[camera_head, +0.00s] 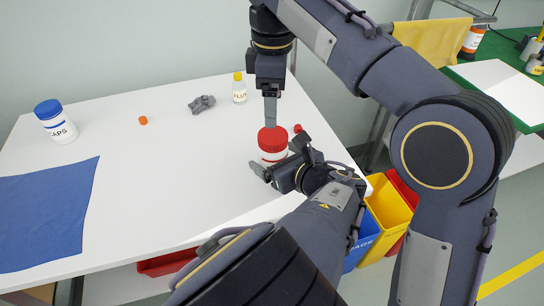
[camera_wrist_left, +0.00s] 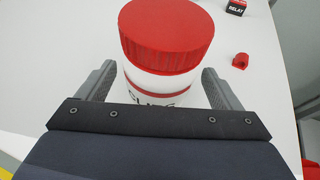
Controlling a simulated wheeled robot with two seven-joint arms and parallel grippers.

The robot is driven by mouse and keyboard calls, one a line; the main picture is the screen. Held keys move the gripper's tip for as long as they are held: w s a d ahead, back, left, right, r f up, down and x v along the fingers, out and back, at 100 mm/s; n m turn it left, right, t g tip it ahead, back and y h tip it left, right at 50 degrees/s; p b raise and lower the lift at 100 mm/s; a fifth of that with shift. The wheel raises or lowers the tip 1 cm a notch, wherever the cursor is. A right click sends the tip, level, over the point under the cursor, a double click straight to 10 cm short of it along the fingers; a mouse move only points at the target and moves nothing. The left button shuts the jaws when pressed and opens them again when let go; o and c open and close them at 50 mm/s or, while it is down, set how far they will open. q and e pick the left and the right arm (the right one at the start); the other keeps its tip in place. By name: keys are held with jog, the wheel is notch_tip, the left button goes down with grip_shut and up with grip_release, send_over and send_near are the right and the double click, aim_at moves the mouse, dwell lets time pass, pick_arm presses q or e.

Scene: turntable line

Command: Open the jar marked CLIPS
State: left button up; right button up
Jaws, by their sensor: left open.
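The CLIPS jar is white with a red ribbed lid (camera_head: 272,138) and stands upright on the white table. In the left wrist view its lid (camera_wrist_left: 166,35) is on, and the lettering below is partly hidden by my gripper. My left gripper (camera_head: 276,157) is open, with its two fingers on either side of the jar's body; I cannot tell if they touch it. My right gripper (camera_head: 270,112) points down from above, its tip at or just over the lid. Its fingers show edge-on, so their opening cannot be seen.
A small red piece (camera_head: 297,128) lies close behind the jar. A RELAY box (camera_wrist_left: 236,7) stands behind. Bins (camera_head: 388,215) are right.

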aim_at(273, 135)
pick_arm(q)
jog(key=shift+x, duration=1.2)
jog(key=c, duration=1.9)
grip_shut()
pick_arm(e)
jog(key=m, duration=2.2)
jog(key=shift+f, duration=0.1)
jog(key=shift+m, duration=0.3)
jog(key=shift+f, duration=3.9)
